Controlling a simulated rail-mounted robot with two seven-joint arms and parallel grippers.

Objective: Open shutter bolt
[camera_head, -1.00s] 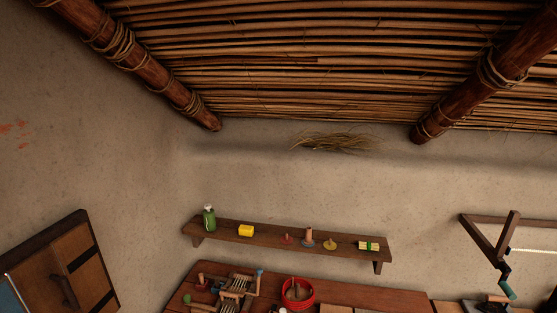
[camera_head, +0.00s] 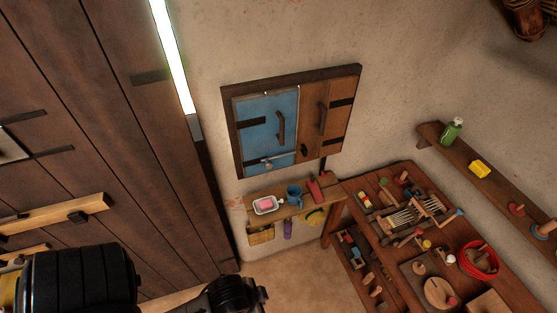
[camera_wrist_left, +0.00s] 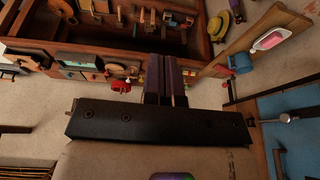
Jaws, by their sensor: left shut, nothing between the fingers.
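The shutter (camera_head: 316,120) is set in the wall near the middle of the head view, in a dark wooden frame. Its left leaf (camera_head: 255,134) is blue and its right leaf is brown wood; each has an upright handle. A small silvery bolt (camera_head: 267,161) lies low on the blue leaf. In the left wrist view, the blue leaf (camera_wrist_left: 299,96) and the metal bolt (camera_wrist_left: 285,117) show at the right edge. My left gripper (camera_wrist_left: 166,100) has its dark fingers together, empty, and clear of the bolt. My right gripper is out of view.
Below the shutter is a small shelf (camera_head: 292,205) with a soap dish (camera_head: 266,205) and a blue mug (camera_head: 294,192). A crowded workbench (camera_head: 395,205) stands to the right. A plank door (camera_head: 100,100) fills the left. Open floor lies below the shelf.

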